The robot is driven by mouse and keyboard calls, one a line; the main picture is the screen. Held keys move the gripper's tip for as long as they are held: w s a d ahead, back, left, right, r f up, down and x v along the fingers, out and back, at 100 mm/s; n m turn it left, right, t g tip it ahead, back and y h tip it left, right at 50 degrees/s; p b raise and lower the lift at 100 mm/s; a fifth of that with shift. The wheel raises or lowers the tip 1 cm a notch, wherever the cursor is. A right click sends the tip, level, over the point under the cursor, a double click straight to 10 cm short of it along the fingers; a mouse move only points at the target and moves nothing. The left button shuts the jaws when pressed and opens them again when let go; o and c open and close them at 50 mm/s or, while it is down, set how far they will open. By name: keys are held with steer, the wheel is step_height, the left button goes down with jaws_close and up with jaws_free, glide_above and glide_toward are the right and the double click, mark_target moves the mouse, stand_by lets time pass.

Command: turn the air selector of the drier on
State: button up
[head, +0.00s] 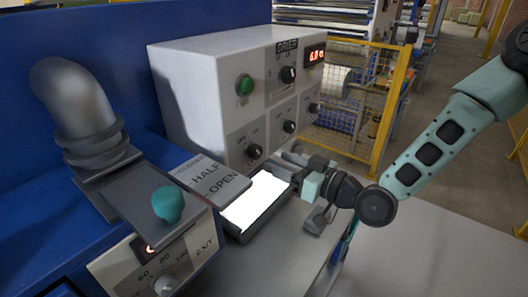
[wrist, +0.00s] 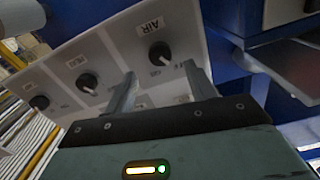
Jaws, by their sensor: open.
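The drier (head: 190,90) is a light grey box with a black DRIER label. Its front has a lower row of three black knobs. The air selector (wrist: 160,54) is the knob under the AIR label in the wrist view; it appears to be the left knob of that row (head: 254,151) in the head view. Its setting is too small to read with certainty. My gripper (wrist: 161,82) is open, its two fingers apart and empty, with the air selector just beyond the gap between them. In the head view my gripper (head: 286,164) is in front of the lower left panel.
A green button (head: 245,85), an upper knob (head: 288,74) and a red display (head: 315,54) sit on the drier. A yellow fence (head: 395,95) stands right.

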mark_target(259, 154)
steer(key=p+x, duration=0.1)
steer(key=x, duration=0.4)
steer(key=shift+w+a+p, duration=0.2)
steer(key=shift+a+p, duration=0.05)
steer(key=shift+p, duration=0.1)
steer(key=c, duration=1)
